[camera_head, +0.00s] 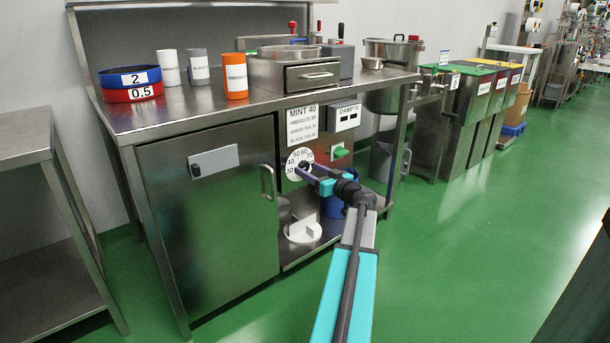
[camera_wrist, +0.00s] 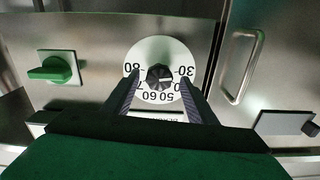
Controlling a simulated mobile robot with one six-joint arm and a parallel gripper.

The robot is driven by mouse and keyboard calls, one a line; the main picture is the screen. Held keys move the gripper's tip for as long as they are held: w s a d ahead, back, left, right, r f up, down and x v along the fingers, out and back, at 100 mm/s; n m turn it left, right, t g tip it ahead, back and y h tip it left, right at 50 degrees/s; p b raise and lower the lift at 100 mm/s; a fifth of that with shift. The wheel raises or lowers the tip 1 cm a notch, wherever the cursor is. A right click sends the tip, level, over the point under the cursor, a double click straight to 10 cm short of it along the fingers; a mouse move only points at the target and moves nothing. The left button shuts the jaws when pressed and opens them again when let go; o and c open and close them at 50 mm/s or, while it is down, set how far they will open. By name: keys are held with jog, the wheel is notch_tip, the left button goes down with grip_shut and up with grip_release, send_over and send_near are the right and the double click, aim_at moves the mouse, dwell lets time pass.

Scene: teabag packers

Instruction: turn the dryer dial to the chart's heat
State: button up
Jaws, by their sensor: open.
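The dryer dial (camera_head: 299,164) is a round white disc on the front panel, numbered in tens, with a dark knob (camera_wrist: 159,77) at its centre. In the wrist view the dial appears upside down, with 80 at left and 30 at right. The knob's pointer setting is too small to read surely. The chart (camera_head: 303,125) above the dial has MINT 40 in large print over smaller lines. My gripper (camera_wrist: 158,88) is open, one finger either side of the knob, in front of the dial and apparently not gripping it. The fingers hide part of the numbers.
A green switch (camera_head: 340,153) sits right of the dial, below the DAMP % display (camera_head: 344,116). A cabinet door (camera_head: 213,212) with a handle (camera_head: 268,182) is to the left. A blue bucket (camera_head: 335,207) stands on the lower shelf. The green floor (camera_head: 470,240) at right is clear.

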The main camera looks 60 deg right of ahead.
jog(key=shift+w+d, duration=0.2)
jog(key=shift+w, duration=0.4)
